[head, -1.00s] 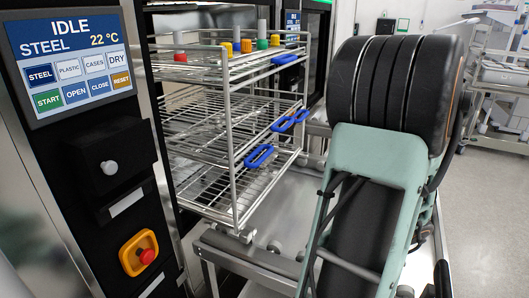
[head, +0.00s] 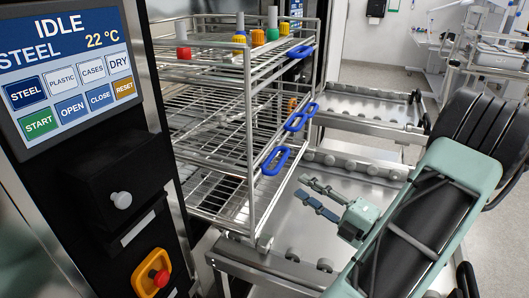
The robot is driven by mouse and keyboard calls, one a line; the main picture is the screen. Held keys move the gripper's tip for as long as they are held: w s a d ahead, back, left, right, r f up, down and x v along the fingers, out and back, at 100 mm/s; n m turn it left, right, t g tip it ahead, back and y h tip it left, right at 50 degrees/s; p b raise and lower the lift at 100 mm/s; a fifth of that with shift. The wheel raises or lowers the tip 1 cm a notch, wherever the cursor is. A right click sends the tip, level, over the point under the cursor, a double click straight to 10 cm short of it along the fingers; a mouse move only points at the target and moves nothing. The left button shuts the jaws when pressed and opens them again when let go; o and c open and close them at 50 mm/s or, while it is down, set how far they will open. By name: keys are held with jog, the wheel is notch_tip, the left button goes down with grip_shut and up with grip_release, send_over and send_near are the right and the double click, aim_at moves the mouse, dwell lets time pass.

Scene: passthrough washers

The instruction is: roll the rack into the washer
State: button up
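The wire rack (head: 249,130) has several shelves and blue handles (head: 276,160) on its front side. It stands upright in the washer (head: 160,110) opening, and its front part sticks out over the steel trolley (head: 315,225). Bottles with red, yellow, orange and green caps show on its top shelf. Its far end inside the washer is hidden. My gripper (head: 300,187) is to the right of the rack, over the trolley bed and apart from the handles. Its two fingers point left with a gap between them, and nothing is held.
The washer's control panel (head: 72,75) reads IDLE, STEEL, 22 °C. A red stop button (head: 160,277) on a yellow base is below it. A second steel roller trolley (head: 365,110) stands behind the first. Open floor (head: 510,220) lies to the right.

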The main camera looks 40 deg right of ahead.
aim_at(282, 158)
jog(key=shift+m+t+h, duration=0.4)
jog(key=shift+m+h, duration=0.2)
jog(key=w+r, duration=0.1)
jog(key=w, duration=0.2)
jog(key=w+r, duration=0.1)
jog(key=w, duration=0.3)
jog(key=w+r, duration=0.1)
jog(key=w, duration=0.2)
jog(key=shift+w+d+r, duration=0.1)
jog(key=shift+w+d, duration=0.1)
jog(key=shift+d, duration=0.1)
grip_shut()
